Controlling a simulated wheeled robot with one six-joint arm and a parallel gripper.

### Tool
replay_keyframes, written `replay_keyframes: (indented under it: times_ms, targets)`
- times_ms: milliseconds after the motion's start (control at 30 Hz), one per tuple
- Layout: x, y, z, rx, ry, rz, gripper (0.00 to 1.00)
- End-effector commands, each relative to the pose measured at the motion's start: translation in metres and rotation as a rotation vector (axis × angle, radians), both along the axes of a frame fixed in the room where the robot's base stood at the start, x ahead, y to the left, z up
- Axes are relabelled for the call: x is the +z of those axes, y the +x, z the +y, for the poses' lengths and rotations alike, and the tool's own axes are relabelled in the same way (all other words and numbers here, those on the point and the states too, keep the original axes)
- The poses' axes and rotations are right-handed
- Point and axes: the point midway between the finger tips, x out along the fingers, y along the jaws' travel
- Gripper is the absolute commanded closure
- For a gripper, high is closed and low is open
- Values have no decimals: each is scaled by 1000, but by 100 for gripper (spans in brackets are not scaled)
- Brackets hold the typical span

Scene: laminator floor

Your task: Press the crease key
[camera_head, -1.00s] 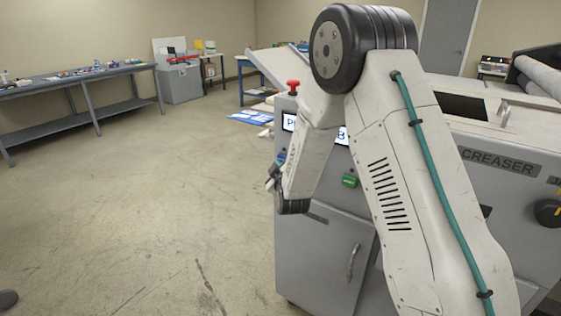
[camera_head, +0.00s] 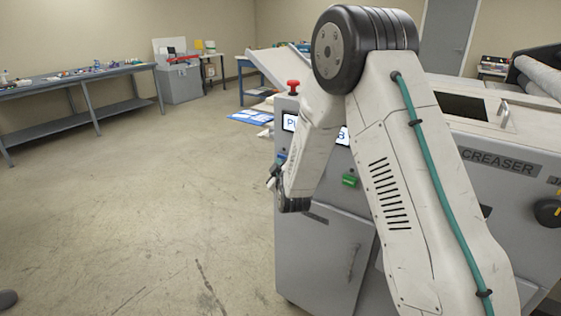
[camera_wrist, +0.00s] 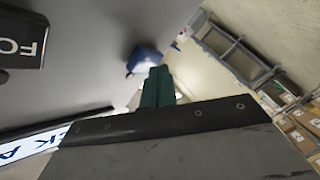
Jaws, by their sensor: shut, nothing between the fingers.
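The grey machine (camera_head: 318,238) carries a plate reading CREASER (camera_head: 499,162). On its front are a green key (camera_head: 349,180) and a blue key (camera_head: 281,158), partly beside my arm. No lettering saying crease is readable on either key. In the wrist view, my gripper's green fingers (camera_wrist: 158,87) are shut with nothing between them. A blue key (camera_wrist: 145,59) shows just beyond the fingertips on the grey panel; I cannot tell whether they touch. In the head view, my gripper (camera_head: 271,180) is mostly hidden behind my arm, at the machine's left front edge.
A red mushroom button (camera_head: 293,85) stands on the machine's top left corner. A lit display (camera_head: 289,122) is partly covered by my arm. In the wrist view, a dark plate with upside-down letters (camera_wrist: 24,42) is at left. Open floor (camera_head: 140,220) lies left of the machine.

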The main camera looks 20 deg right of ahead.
Motion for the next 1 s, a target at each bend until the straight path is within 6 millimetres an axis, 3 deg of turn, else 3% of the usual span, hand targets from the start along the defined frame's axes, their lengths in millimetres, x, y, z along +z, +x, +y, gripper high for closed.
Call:
replay_keyframes:
  times_ms: [1000]
  targets:
    - [0, 5, -7, 0, 0, -1, 100]
